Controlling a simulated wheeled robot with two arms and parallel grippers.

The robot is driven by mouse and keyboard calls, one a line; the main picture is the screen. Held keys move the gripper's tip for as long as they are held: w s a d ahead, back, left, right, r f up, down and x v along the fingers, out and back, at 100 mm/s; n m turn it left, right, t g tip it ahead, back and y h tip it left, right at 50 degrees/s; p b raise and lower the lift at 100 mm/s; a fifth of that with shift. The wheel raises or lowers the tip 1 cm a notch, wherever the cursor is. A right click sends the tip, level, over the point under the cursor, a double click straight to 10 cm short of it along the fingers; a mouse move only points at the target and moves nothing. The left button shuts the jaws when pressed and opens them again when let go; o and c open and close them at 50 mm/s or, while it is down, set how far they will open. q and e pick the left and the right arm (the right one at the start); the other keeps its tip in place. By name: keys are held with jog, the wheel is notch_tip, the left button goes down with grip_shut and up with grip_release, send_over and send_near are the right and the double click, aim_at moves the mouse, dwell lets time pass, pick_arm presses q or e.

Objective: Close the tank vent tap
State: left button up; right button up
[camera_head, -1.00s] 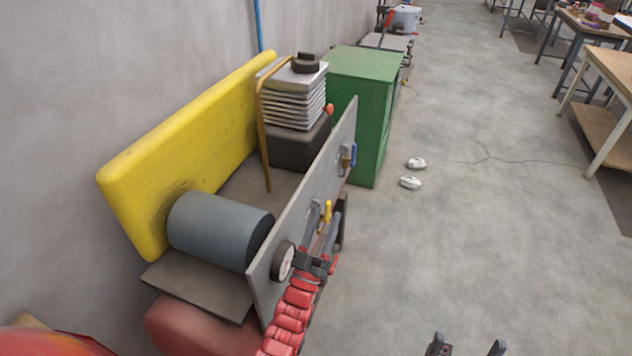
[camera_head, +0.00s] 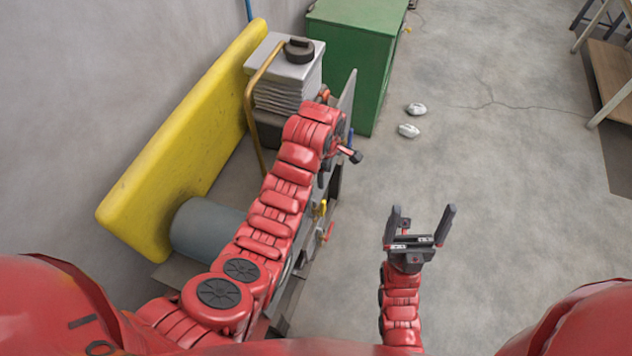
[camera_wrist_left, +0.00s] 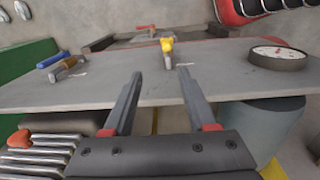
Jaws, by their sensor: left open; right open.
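A grey upright panel (camera_head: 345,95) carries several taps. A yellow-handled tap (camera_head: 322,208) and a red handle (camera_head: 329,232) show on its outer side; a blue handle (camera_head: 350,138) is farther along. In the left wrist view the yellow tap (camera_wrist_left: 167,45) lies beyond the fingertips, with the blue handle (camera_wrist_left: 52,60) and a brown handle (camera_wrist_left: 68,65) to the left. I cannot tell which is the tank vent tap. My left gripper (camera_wrist_left: 160,73) is open and empty above the panel; my arm mostly hides it in the head view. My right gripper (camera_head: 423,209) is open and empty over the floor.
A round gauge (camera_wrist_left: 278,56) sits on the panel. Behind the panel are a finned block (camera_head: 280,95), a grey cylinder (camera_head: 205,228) and a yellow slab (camera_head: 175,155). A green cabinet (camera_head: 350,60) stands beyond.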

aim_at(323, 201)
pick_arm(q)
jog(key=f, duration=0.7)
jog(key=s+f, duration=0.1)
jog(key=f, duration=0.3)
jog(key=shift+a+f, duration=0.1)
jog(key=shift+f, duration=0.1)
notch_tip(323, 201, down, 2)
notch_tip(323, 201, down, 2)
jog(key=shift+b, duration=0.95)
jog(key=shift+w+f+b, duration=0.1)
jog(key=shift+f+b, duration=0.25)
jog(key=shift+f, duration=0.15)
grip_shut()
